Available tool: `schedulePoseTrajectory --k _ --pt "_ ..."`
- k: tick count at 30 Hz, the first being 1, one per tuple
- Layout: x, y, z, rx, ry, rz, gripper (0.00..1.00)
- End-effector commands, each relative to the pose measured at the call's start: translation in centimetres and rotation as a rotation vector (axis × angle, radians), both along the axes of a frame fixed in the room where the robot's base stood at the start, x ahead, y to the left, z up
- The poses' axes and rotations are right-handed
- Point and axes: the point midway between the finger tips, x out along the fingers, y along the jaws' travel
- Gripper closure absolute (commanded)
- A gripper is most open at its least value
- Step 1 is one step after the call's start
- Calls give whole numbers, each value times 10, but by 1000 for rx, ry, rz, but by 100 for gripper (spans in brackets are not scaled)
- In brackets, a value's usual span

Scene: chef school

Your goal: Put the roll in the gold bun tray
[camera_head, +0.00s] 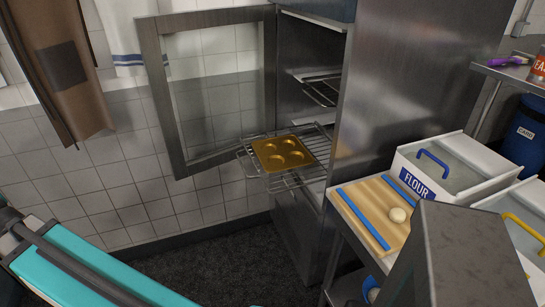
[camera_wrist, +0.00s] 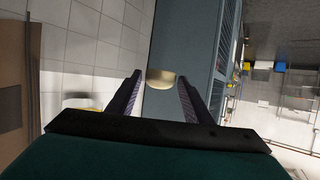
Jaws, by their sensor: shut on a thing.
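The gold bun tray (camera_head: 258,147) sits on a wire rack pulled partly out of the open oven; its several round cups look empty. My gripper (camera_wrist: 160,76) is shut on a pale, rounded roll (camera_wrist: 160,79), held between the fingertips in the wrist view. The gripper itself is outside the head view, so its distance from the tray cannot be told. Another pale round roll (camera_head: 398,215) lies on the wooden board at the right in the head view.
The oven door (camera_head: 160,95) stands open left of the rack (camera_head: 317,141). A tall steel cabinet side rises right of it. The wooden board (camera_head: 362,207) has blue strips. A white flour bin (camera_head: 452,190) stands behind it. The floor before the oven is clear.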

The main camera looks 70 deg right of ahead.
Motion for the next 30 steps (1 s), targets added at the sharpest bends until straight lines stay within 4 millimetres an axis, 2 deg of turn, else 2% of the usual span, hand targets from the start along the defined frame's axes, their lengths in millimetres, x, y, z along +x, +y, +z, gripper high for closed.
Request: schedulePoseTrajectory --k 5,8,14,23,30 --pt "-3 -32 -10 1 0 -51 79" --pt "-7 -63 -17 -1 -1 -101 79" --pt "-24 -140 -35 -1 -2 -231 79" --pt "-66 -256 -59 -1 -1 -443 79" --pt "-113 -343 -78 0 -1 -618 79"
